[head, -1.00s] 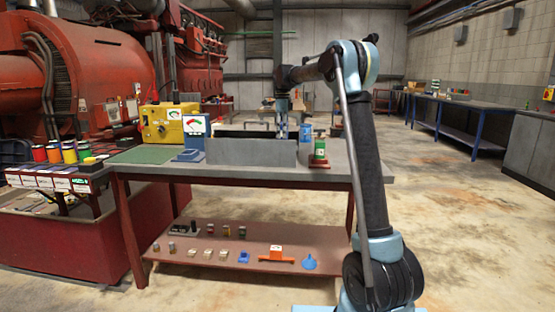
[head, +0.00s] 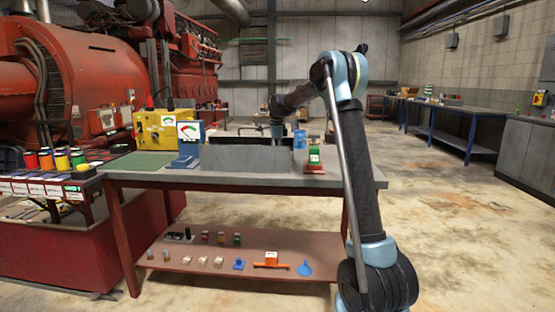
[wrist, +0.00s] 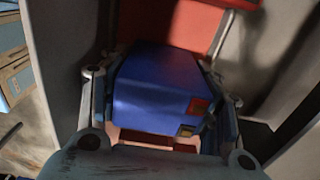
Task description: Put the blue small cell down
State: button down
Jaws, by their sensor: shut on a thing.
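The blue small cell (wrist: 155,88) is a blue block with a small red patch near one corner. In the wrist view it sits between the fingers of my gripper (wrist: 157,75), which is shut on it. Grey walls stand on both sides, and a red surface (wrist: 185,25) shows beyond the cell. In the head view my arm's end reaches down behind the front wall of a grey bin (head: 245,158) on the workbench. That wall hides the fingers and the cell. I cannot tell whether the cell touches the bin's floor.
On the workbench (head: 345,178), a yellow instrument (head: 165,125) and a meter (head: 190,135) stand left of the bin. A green-and-red device (head: 314,158) and a blue can (head: 300,139) are at its right. Several small parts lie on the lower shelf (head: 220,240).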

jog(key=c, duration=0.8)
grip_release()
